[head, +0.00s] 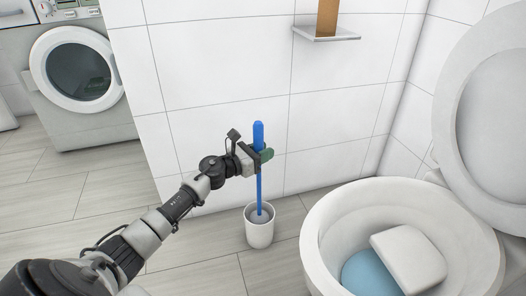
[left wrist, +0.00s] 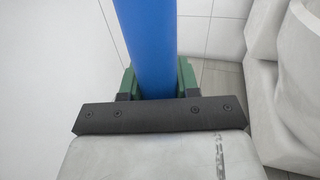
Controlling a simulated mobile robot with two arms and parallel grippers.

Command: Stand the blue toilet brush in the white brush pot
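The blue toilet brush (head: 259,184) is upright, its lower end inside the mouth of the white brush pot (head: 258,234). The pot stands on the floor close to the tiled wall. My left gripper (head: 262,155) is around the upper part of the blue handle. In the left wrist view the handle (left wrist: 147,45) passes between the green fingers (left wrist: 157,84), which look closed against both sides of it. The brush head is hidden inside the pot, so I cannot tell whether it rests on the bottom. My right gripper is not in view.
A toilet (head: 322,231) with its lid up stands just right of the pot. A small wall shelf (head: 325,36) is above. A washing machine (head: 78,72) stands at the far left. The wooden floor (head: 62,203) on the left is free.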

